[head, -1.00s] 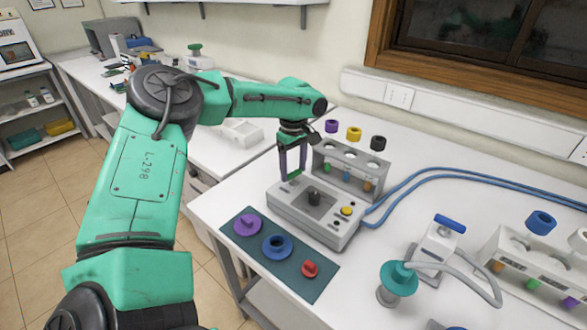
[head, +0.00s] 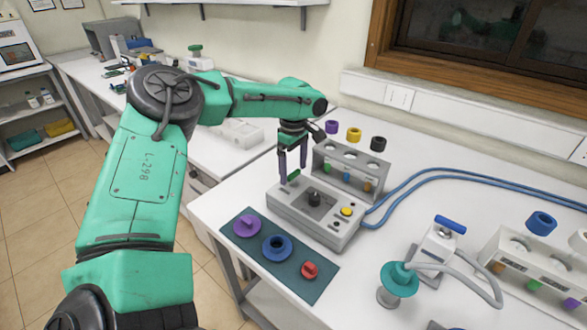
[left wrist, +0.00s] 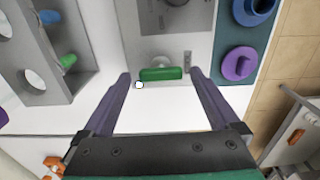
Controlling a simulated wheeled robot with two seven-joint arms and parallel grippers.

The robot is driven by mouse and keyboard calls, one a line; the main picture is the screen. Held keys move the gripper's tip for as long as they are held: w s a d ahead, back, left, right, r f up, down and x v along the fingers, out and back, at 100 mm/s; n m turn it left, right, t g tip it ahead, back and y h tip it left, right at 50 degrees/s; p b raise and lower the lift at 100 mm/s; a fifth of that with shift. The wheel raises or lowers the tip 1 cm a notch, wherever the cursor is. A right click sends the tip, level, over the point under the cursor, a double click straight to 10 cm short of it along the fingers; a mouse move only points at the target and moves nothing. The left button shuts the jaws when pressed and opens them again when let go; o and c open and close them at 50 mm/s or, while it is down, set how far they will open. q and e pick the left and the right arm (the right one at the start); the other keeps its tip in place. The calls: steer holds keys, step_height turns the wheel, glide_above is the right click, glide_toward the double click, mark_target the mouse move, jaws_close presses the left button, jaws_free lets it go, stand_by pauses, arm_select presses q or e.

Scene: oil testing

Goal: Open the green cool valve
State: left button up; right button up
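The green cool valve is a small green bar handle (head: 294,175) at the back left end of a grey device (head: 331,236) on the white table. In the left wrist view the handle (left wrist: 161,73) lies crosswise, its ends pointing towards the two fingers. My left gripper (head: 293,168) is above the device at the handle. Its dark purple fingers are open in the left wrist view (left wrist: 161,76), one to each side of the handle with gaps between. I cannot tell the exact height of the fingertips over it. My right gripper is not in view.
A grey rack (head: 345,172) with coloured valves stands close behind the device. A dark mat (head: 256,262) with purple, blue and red parts lies in front. Blue hoses (head: 420,179) run right from the device. A teal-topped apparatus (head: 398,280) stands to the right.

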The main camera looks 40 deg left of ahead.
mark_target(293, 173)
arm_select(q)
step_height(293, 173, up, 15)
steer(key=b, duration=0.1)
steer(key=shift+f, duration=0.2)
stand_by(0.5)
